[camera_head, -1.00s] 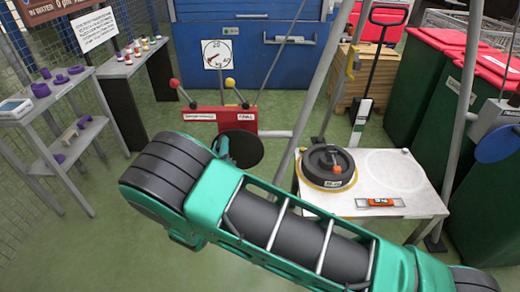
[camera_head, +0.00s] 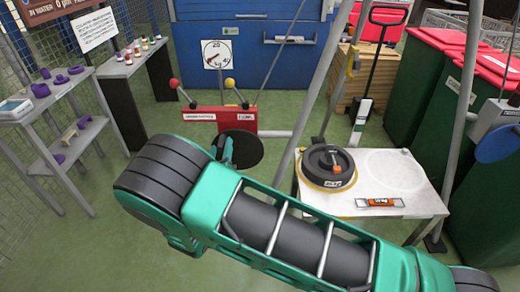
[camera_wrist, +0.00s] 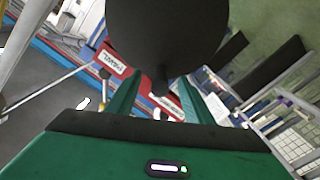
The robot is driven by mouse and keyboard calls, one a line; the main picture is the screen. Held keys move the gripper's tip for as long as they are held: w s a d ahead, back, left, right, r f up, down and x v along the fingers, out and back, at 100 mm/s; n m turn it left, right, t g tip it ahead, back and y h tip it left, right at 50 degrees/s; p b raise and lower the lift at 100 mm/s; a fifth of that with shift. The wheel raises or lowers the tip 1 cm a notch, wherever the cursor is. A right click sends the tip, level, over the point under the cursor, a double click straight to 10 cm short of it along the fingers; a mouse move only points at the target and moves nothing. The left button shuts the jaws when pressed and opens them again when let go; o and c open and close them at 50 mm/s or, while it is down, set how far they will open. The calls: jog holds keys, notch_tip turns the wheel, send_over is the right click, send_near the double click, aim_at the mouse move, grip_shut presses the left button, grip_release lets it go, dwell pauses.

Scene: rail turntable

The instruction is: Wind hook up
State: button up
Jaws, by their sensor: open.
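My gripper (camera_head: 224,150) is mostly hidden behind my arm in the head view, beside a black disc (camera_head: 246,148) in front of the red lever panel. In the wrist view its two green fingers (camera_wrist: 160,98) are apart, with the black disc (camera_wrist: 168,30) large ahead of them. A dark stub (camera_wrist: 160,80) below the disc shows between the fingers; I cannot tell whether they touch it. A yellow hook-like piece (camera_head: 352,62) hangs near a grey pole. A blue disc (camera_head: 498,143) sits on a grey box at the right pole.
The red panel (camera_head: 190,118) has levers with red and yellow balls, under a dial (camera_head: 216,54). A black round weight (camera_head: 328,166) with an orange knob stands on a white table (camera_head: 415,212). Grey poles slant around it. Green bins (camera_head: 420,90) stand right, shelves (camera_head: 30,115) left.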

jog(key=shift+s+a, duration=0.1)
jog(key=shift+s, duration=3.15)
jog(key=n, duration=0.3)
jog(key=shift+s+n, duration=0.1)
jog(key=shift+n, duration=0.3)
jog(key=n, duration=0.4)
jog(key=shift+s+f+n, duration=0.1)
jog(key=shift+n, duration=0.3)
jog(key=n, duration=1.8)
jog(key=s+n, duration=0.1)
jog(key=n, duration=0.8)
jog(key=shift+s+n, duration=0.1)
jog(key=shift+n, duration=0.2)
